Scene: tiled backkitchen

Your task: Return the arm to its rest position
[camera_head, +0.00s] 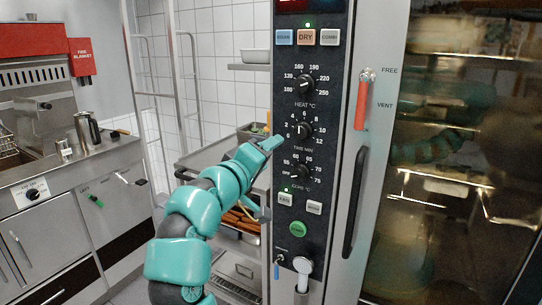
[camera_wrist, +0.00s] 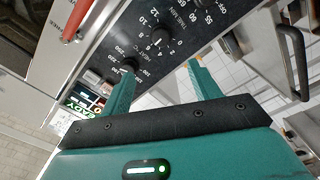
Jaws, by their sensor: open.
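My teal arm (camera_head: 190,225) reaches up from the bottom of the head view toward the oven's black control panel (camera_head: 287,150). My gripper (camera_head: 271,178) is open and empty, with its fingers beside the left edge of the panel. In the wrist view, the two teal fingers of my gripper (camera_wrist: 160,75) are spread apart with nothing between them. The panel's dials lie beyond them, including the timer dial (camera_wrist: 160,37). I cannot tell whether a finger touches the panel.
The glass oven door (camera_head: 450,160) fills the right, with a black handle (camera_head: 355,202) and a red-handled lever (camera_head: 362,105). A rack with trays (camera_head: 240,222) stands behind my arm. A steel counter (camera_head: 60,170) with a jug (camera_head: 87,130) is at the left.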

